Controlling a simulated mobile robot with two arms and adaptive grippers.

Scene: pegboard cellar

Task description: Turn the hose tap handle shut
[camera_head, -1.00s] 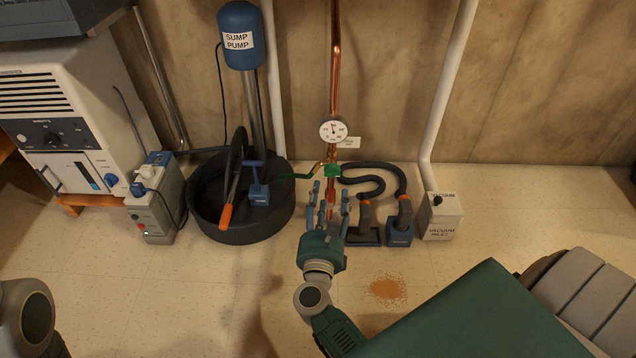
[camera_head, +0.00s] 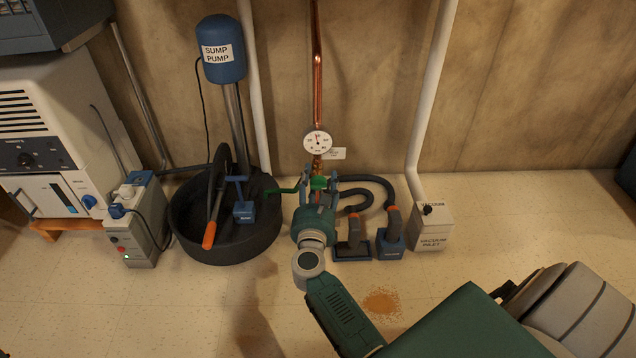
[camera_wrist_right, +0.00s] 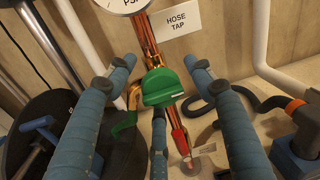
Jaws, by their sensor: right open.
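The hose tap handle (camera_head: 319,183) is a green piece on the copper pipe, below a round gauge. In the right wrist view the handle (camera_wrist_right: 165,86) lies crosswise over the pipe, close to the fingertips. A brass and green spout (camera_wrist_right: 126,118) bends off to its left. A white "HOSE TAP" tag (camera_wrist_right: 175,22) hangs above. My right gripper (camera_head: 318,182) is open, with blue fingers on both sides of the handle and a third finger below it. I cannot tell whether any finger touches it. The left gripper is out of view.
A black sump basin (camera_head: 225,243) with an orange-tipped tool stands left of the tap. Dark hoses and a vacuum floor nozzle (camera_head: 352,247) lie close on the right. A white vacuum inlet box (camera_head: 431,228) stands further right. Brown grit (camera_head: 382,303) lies on open floor.

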